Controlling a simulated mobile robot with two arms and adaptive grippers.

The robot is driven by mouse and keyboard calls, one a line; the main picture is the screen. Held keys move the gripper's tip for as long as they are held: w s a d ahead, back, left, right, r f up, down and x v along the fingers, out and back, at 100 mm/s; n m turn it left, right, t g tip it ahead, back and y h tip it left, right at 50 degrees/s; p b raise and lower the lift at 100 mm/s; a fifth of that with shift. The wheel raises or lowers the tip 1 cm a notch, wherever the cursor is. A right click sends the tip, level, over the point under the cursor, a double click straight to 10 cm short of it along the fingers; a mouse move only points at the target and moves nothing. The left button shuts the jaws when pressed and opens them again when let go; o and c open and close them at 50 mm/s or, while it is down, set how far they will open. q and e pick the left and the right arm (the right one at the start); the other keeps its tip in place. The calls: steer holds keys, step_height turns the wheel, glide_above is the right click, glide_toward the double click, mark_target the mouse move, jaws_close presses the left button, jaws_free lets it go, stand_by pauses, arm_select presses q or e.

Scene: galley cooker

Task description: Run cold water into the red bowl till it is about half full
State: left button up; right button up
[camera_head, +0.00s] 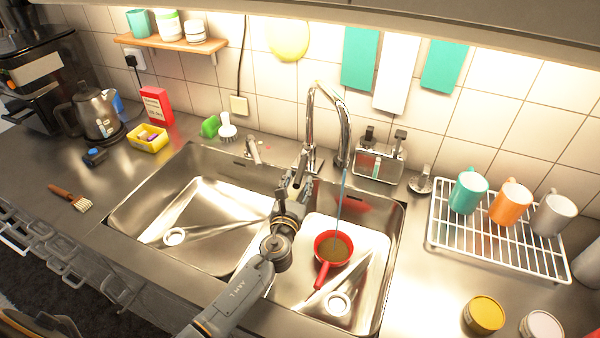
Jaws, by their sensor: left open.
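The red bowl (321,272), with a handle pointing to the front, sits in the right sink basin (372,250). The chrome tap (347,130) arches over this basin. A thin bluish stream of water (341,195) falls from its spout into the bowl. The bowl's inside looks brownish; I cannot tell the water level exactly. My left gripper (298,178) is open at the base of the tap, close to its lever. The gripper partly hides the lever, and I cannot tell whether they touch. My right gripper is not in view.
The left basin (190,205) is empty. A white drying rack (490,255) with teal, orange and grey mugs stands on the right. A kettle (97,112), yellow tub (147,138) and brush (70,198) are on the left counter.

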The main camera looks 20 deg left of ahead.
mark_target(303, 162)
arm_select(q)
steer(key=shift+w+a, duration=0.15)
steer(key=shift+w, duration=0.8)
steer(key=shift+w+a, duration=0.15)
steer(key=shift+w, duration=0.75)
jaws_close()
